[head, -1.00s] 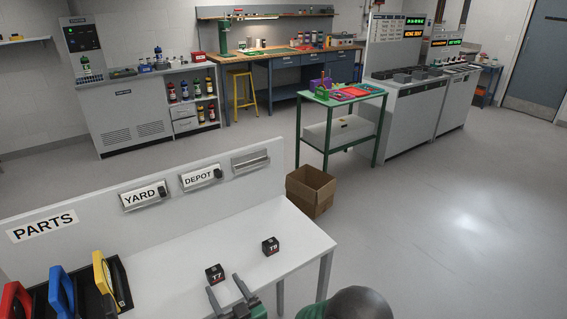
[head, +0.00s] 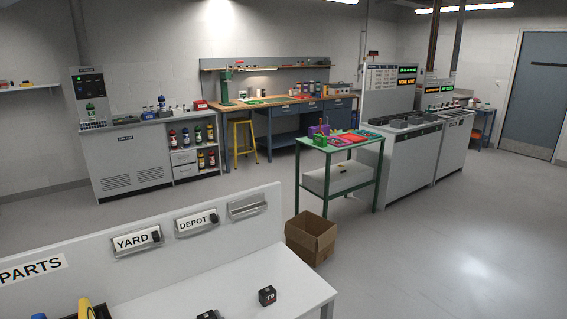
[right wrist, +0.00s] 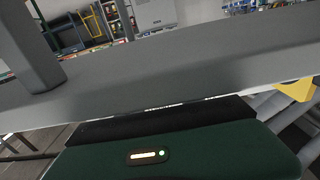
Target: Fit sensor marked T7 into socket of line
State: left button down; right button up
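The black cube sensor T7 (head: 207,315) shows only its top at the bottom edge of the head view, on the white table (head: 235,290). Its marking is cut off now but was legible one second ago. A second black cube, marked T9 (head: 267,296), stands to its right. On the table's back panel, the YARD holder (head: 138,241) and the DEPOT holder (head: 197,223) each have a small dark piece at their right end. A third holder (head: 248,206) to their right is without a label. Neither gripper shows in the head view, and no fingertips can be made out in the right wrist view.
A PARTS sign (head: 30,270) is at the panel's left, with blue and yellow handles below it. An open cardboard box (head: 312,240) stands on the floor beyond the table. A green cart (head: 340,150) stands behind it. The floor at right is clear.

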jog(key=shift+s+a+f, duration=0.1)
jog(key=shift+a+f, duration=0.05)
jog(key=shift+a, duration=0.25)
grip_shut()
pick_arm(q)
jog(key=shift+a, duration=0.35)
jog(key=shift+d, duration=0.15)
pick_arm(e)
jog(key=shift+d, duration=0.25)
